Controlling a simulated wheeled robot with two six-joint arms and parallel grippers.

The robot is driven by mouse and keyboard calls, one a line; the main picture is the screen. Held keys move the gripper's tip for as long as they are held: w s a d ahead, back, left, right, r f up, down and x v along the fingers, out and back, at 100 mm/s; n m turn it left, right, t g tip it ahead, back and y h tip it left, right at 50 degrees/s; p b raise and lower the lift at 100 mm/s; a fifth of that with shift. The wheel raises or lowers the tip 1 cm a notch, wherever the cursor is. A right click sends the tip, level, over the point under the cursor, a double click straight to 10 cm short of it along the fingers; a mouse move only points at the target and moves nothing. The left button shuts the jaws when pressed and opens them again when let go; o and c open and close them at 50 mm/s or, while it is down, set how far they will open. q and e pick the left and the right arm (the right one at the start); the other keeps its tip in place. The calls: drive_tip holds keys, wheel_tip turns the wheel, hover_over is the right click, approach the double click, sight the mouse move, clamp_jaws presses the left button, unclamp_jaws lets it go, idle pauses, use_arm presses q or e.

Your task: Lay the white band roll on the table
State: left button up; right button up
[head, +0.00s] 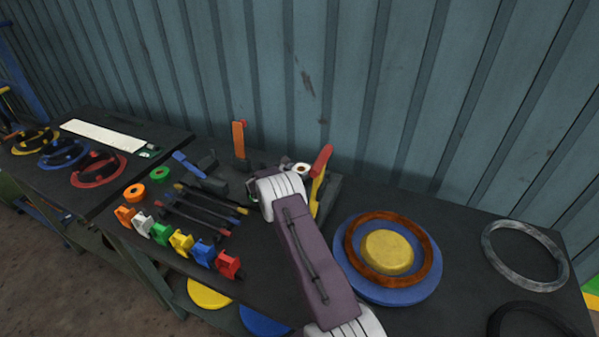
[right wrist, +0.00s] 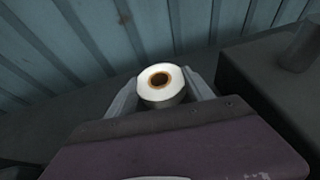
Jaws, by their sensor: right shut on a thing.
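The white band roll (right wrist: 160,84) has a brown core and sits between the two fingers of my right gripper (right wrist: 158,92), which is shut on it. In the head view the roll (head: 301,168) shows just past my right wrist, toward the wall. The gripper's fingers are mostly hidden there behind my own arm. In the right wrist view the dark table (right wrist: 60,130) lies behind the roll; I cannot tell whether the roll touches it. My left gripper is not in view.
Orange (head: 134,192) and green (head: 160,173) rolls lie at the left. Several coloured clamps stand along the front edge. A red-handled tool (head: 321,162) stands close right of the roll. A blue disc (head: 350,273) with rings lies at the right. A corrugated wall is behind.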

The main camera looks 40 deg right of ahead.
drive_tip(key=o, duration=1.4)
drive_tip(key=v, duration=0.7)
drive_tip(key=shift+s+a+r, duration=0.1)
drive_tip(key=shift+a+r, duration=0.1)
drive_tip(key=shift+a, duration=0.05)
